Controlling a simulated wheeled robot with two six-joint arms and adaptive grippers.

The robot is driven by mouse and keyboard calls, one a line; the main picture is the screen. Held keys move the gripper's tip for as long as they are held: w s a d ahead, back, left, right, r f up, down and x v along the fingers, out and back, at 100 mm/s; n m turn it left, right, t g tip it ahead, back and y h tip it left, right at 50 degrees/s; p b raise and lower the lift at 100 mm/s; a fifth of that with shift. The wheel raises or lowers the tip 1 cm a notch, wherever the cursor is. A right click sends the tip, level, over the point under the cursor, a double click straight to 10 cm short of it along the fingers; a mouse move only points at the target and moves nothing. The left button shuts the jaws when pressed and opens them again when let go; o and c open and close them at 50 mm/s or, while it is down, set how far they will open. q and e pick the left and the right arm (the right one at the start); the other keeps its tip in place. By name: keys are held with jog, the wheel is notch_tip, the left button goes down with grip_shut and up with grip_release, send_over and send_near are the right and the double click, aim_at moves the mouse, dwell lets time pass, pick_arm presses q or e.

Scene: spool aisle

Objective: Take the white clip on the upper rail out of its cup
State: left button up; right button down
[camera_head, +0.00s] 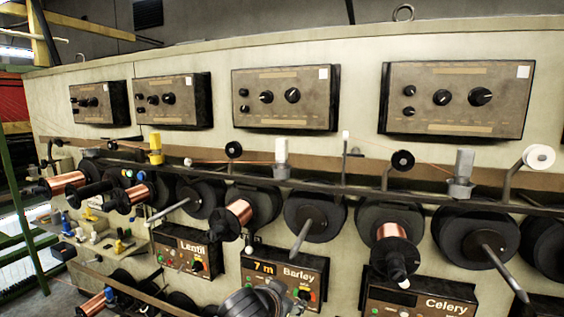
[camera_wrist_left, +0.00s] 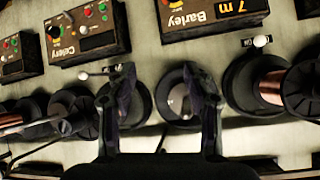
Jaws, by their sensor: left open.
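The white clip (camera_head: 281,151) stands upright in a small grey cup (camera_head: 281,172) on the upper rail (camera_head: 330,186), above the Barley panel in the head view. A similar light grey clip (camera_head: 463,163) stands farther right on the rail, and a yellow clip (camera_head: 155,148) farther left. My left gripper (camera_head: 272,290) is at the bottom of the head view, well below the white clip and apart from it. In the left wrist view its two fingers (camera_wrist_left: 160,85) are spread, with nothing held between them. I cannot make out the white clip there. My right gripper is not in view.
Copper spools (camera_head: 238,212) and bare spindles (camera_head: 303,235) stick out below the rail. The Barley panel (camera_head: 270,283) and Celery panel (camera_head: 400,297) sit lower. A thin upright post (camera_head: 345,160) stands right of the white clip. Control boxes (camera_head: 285,98) hang above.

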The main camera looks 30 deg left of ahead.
pick_arm(q)
jog(key=w+a+r+n+t+y, duration=0.1)
jog(key=w+a+r+t, duration=0.1)
jog(key=r, duration=0.7)
jog(key=w+a+r+t, duration=0.1)
jog(key=w+r+t, duration=0.1)
jog(key=r, duration=0.6)
jog(key=n+t+y, duration=0.2)
jog(key=t, duration=0.1)
send_near(280, 149)
jog(key=shift+h, duration=0.3)
jog(key=p+x, duration=0.4)
jog(key=x, duration=0.1)
jog(key=shift+w+a+p, duration=0.15)
jog(key=shift+w+p, duration=0.25)
jog(key=shift+w+f, duration=0.15)
jog(key=shift+w, duration=0.1)
jog(key=shift+a, duration=0.1)
jog(key=p+x, duration=0.4)
jog(key=p, duration=0.1)
jog(key=shift+w+a+r, duration=0.15)
jog(key=shift+w+r, duration=0.15)
jog(key=shift+r, duration=0.1)
jog(key=shift+w+f, duration=0.2)
jog(key=shift+w, duration=0.05)
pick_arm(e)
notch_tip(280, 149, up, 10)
